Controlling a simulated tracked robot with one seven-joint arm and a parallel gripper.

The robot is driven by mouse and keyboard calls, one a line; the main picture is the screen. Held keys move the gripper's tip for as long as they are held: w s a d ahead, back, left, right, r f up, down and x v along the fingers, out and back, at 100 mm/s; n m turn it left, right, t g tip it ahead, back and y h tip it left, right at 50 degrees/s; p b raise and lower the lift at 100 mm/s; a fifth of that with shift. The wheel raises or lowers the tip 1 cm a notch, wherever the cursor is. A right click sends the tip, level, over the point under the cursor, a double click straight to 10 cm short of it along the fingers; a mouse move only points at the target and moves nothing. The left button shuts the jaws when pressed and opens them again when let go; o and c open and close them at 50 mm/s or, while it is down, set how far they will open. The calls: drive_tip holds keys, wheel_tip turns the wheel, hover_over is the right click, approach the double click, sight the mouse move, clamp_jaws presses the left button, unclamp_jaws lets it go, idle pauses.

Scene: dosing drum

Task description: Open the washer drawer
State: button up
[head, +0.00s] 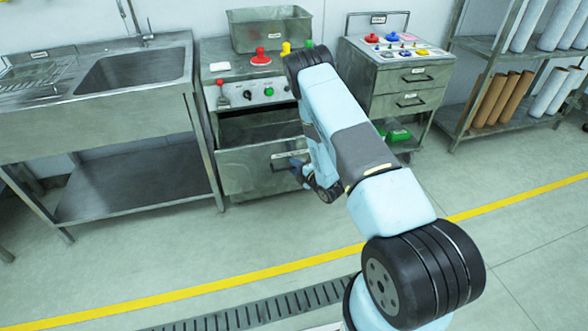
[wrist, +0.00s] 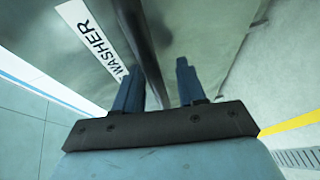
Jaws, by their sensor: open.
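The washer drawer (head: 245,174) is the metal front low on the middle cabinet in the head view. A dark gap shows above it; I cannot tell how far out the drawer stands. Its white label, reading WASHER (wrist: 97,45), is large in the wrist view. A dark handle bar (wrist: 141,40) runs beside the label. My gripper (wrist: 158,85) is open, its two dark blue fingers apart, with the bar passing between them; contact cannot be told. In the head view my gripper (head: 297,168) is at the drawer front, and my arm hides the right side.
A control panel (head: 245,92) with knobs and buttons sits above the drawer, with a metal bin (head: 270,32) on top. A sink bench (head: 100,95) stands left, a drawer cart (head: 400,85) right. The floor in front is clear, with a yellow line (head: 200,289).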

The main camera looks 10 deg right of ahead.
drive_tip(key=v, duration=1.3)
drive_tip(key=shift+s+d, duration=0.15)
drive_tip(key=shift+s, duration=0.2)
